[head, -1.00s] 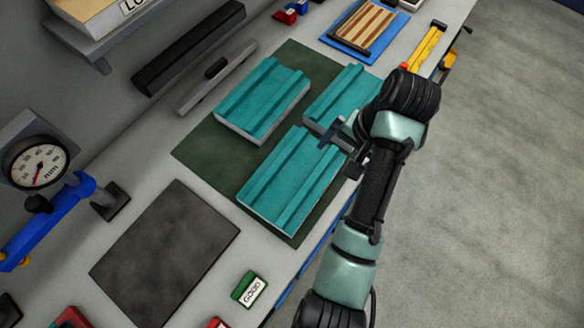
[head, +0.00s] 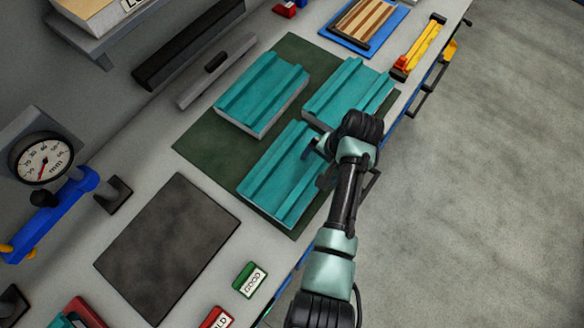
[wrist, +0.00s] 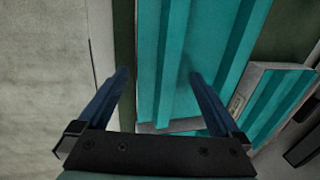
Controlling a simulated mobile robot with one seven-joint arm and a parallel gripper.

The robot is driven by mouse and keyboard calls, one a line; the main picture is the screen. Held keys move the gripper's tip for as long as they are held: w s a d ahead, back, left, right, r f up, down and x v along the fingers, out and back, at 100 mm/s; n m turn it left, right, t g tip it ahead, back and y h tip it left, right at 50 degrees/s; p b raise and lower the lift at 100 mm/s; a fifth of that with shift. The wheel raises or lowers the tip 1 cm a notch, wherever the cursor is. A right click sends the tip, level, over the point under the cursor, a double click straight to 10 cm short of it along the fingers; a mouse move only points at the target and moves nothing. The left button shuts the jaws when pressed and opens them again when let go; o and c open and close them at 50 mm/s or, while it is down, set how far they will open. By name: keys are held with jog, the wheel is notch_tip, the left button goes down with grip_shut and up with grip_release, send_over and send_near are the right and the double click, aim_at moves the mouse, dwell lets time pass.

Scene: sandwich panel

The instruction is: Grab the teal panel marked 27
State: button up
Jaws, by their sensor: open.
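Three teal ridged panels with pale edges lie on a dark green mat (head: 205,148): one at upper left (head: 262,92), one at upper right (head: 345,88), one in front (head: 278,180). No number is readable on any of them. My gripper (head: 316,152) is over the right part of the front panel and hides some of it. In the wrist view my gripper (wrist: 158,77) is open, with a teal panel (wrist: 165,50) showing between and beyond the fingers. Another teal panel (wrist: 275,100) at right bears a small, unreadable label on its edge.
A dark square pad (head: 168,245) lies left of the mat. A green block marked GOOD (head: 250,280) and a red block (head: 216,318) stand near the front edge. A blue tray (head: 333,37) and a yellow tool (head: 425,45) are at the far end. A dial gauge (head: 42,160) stands at left.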

grip_shut()
dwell(0.5)
